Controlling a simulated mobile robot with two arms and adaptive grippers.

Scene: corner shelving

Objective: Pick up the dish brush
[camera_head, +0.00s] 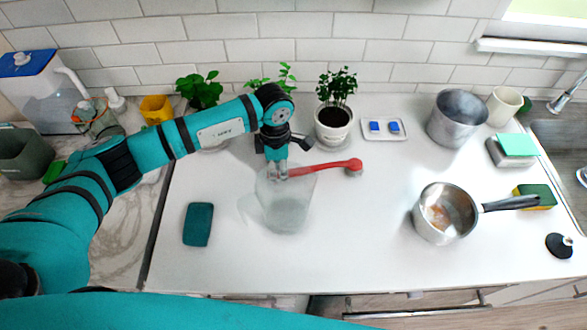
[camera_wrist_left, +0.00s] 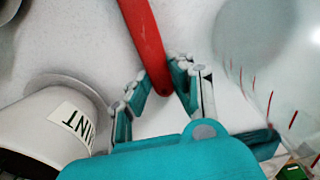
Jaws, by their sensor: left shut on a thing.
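The dish brush (camera_head: 322,167) is red, with a long handle and a round head at its right end, in the head view. My left gripper (camera_head: 278,170) is at the handle's left end, behind a clear jug (camera_head: 287,212). In the left wrist view my left gripper (camera_wrist_left: 160,82) has its fingers on both sides of the end of the red handle (camera_wrist_left: 143,35) and is shut on it. I cannot tell whether the brush is clear of the counter. My right gripper is not in view.
The clear jug with red marks (camera_wrist_left: 275,85) is close beside the gripper. Potted plants, one in a white pot (camera_head: 333,128), stand along the wall. A dark green sponge (camera_head: 198,224) lies left; a saucepan (camera_head: 440,225) stands right. The counter between jug and saucepan is free.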

